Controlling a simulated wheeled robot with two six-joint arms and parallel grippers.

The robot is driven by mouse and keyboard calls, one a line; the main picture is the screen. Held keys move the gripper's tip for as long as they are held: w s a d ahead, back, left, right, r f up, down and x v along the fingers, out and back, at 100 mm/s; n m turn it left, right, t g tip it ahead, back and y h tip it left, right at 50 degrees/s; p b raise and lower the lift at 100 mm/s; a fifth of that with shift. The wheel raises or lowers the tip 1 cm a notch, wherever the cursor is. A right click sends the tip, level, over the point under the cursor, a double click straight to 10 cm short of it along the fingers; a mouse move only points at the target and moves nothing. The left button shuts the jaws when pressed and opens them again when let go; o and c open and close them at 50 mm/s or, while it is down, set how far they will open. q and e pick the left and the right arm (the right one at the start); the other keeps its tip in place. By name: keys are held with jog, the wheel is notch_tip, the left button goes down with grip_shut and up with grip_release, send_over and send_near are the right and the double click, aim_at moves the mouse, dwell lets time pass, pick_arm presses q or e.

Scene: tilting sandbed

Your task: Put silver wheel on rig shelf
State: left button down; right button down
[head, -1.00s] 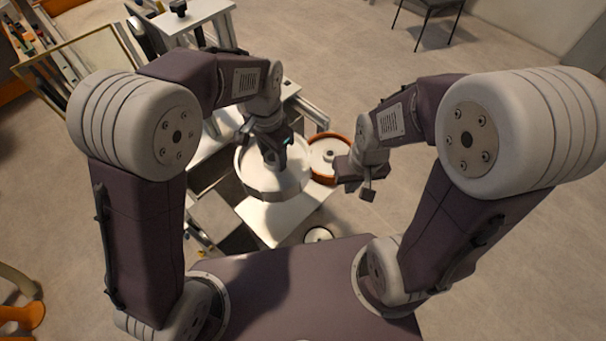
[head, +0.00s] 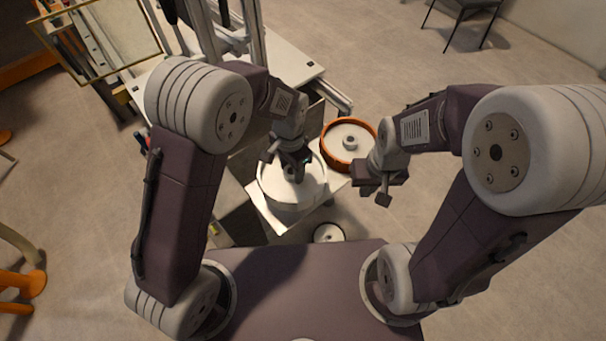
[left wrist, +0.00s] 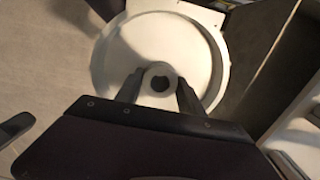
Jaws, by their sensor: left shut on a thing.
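The silver wheel (head: 279,201) is a pale round disc with a raised rim and central hub. In the head view it is low in the middle, over a white plate (head: 262,216); I cannot tell whether it touches the plate. My left gripper (head: 296,175) is above its centre. In the left wrist view, the fingers (left wrist: 159,91) are shut on the hub of the wheel (left wrist: 125,52). My right gripper (head: 376,192) hangs to the right of the wheel, apart from it; its jaw opening is unclear. I cannot identify the rig shelf with certainty.
An orange-rimmed wheel (head: 333,158) lies just right of the silver one. A light rig with upright posts and a white top (head: 300,66) stands behind. A small round disc (head: 328,233) is in front. Open floor (head: 480,110) lies to the right, with a chair (head: 462,22).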

aim_at(293, 179)
pick_arm(q)
jog(key=shift+w+f, duration=0.2)
jog(key=shift+f, duration=0.85)
notch_tip(293, 179, down, 3)
jog(key=shift+s+f, duration=0.15)
jog(key=shift+f, duration=0.25)
jog(key=c, duration=0.7)
grip_release()
notch_tip(293, 179, up, 12)
jog(key=shift+r, duration=0.1)
